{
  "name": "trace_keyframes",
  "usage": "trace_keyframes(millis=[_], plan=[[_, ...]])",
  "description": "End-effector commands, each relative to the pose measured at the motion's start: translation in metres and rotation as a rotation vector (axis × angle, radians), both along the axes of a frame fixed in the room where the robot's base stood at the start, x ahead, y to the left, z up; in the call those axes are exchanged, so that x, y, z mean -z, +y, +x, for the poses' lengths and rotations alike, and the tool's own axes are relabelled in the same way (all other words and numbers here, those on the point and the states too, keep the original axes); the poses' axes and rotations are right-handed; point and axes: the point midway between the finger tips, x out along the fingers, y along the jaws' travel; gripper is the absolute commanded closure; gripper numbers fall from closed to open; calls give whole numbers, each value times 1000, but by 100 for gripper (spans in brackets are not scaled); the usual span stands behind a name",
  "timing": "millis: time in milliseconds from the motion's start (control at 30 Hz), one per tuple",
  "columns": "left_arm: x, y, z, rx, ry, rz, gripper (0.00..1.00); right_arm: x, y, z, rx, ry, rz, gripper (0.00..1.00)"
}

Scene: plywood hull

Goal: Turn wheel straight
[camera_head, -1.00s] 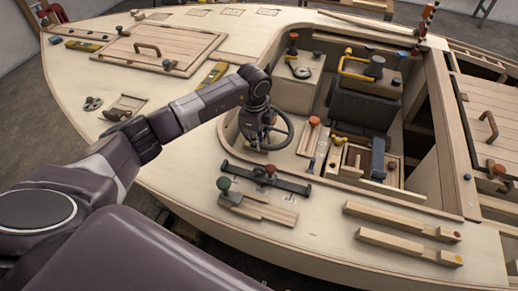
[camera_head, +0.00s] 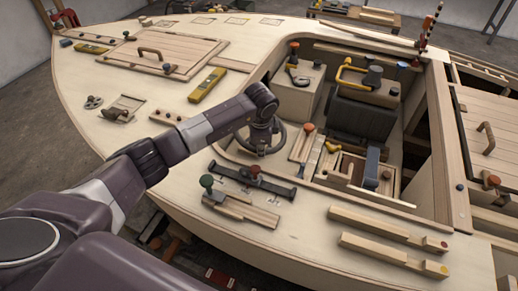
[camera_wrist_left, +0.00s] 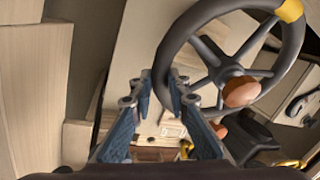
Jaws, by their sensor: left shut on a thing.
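The dark steering wheel (camera_head: 281,142) stands at the front of the cockpit opening, partly hidden behind my left gripper. In the left wrist view its rim (camera_wrist_left: 294,42) carries a yellow band (camera_wrist_left: 290,10) at the upper right, and an orange-brown knob (camera_wrist_left: 240,92) shows over its spokes. My left gripper (camera_head: 262,140) is at the wheel, with its wrist above it. In the left wrist view the two blue-grey fingers (camera_wrist_left: 164,95) are shut on the left part of the rim, which passes between their tips. My right gripper is in neither view.
A black bar with knobs (camera_head: 252,182) lies on the deck just in front of the wheel. An orange-topped lever (camera_head: 307,130) stands close to its right. A box (camera_head: 298,92) and a dark seat (camera_head: 360,110) lie beyond.

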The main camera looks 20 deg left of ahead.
Motion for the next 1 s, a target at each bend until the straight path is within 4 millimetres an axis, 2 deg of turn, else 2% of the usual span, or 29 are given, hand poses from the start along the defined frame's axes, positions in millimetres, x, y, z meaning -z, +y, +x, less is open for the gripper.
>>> trace_keyframes(millis=[300, 333, 467, 800, 867, 1000], plan=[[0, 2, 0, -5, 0, 4, 100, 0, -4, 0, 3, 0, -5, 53], [0, 2, 0, -5, 0, 4, 82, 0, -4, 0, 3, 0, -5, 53], [0, 2, 0, -4, 0, 4, 68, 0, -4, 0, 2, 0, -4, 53], [-3, 1, 0, -1, 0, 2, 67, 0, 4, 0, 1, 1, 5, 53], [-8, 0, -1, -1, -2, 1, 67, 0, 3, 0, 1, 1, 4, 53], [-31, -1, -6, 1, -4, 3, 67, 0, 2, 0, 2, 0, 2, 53]])
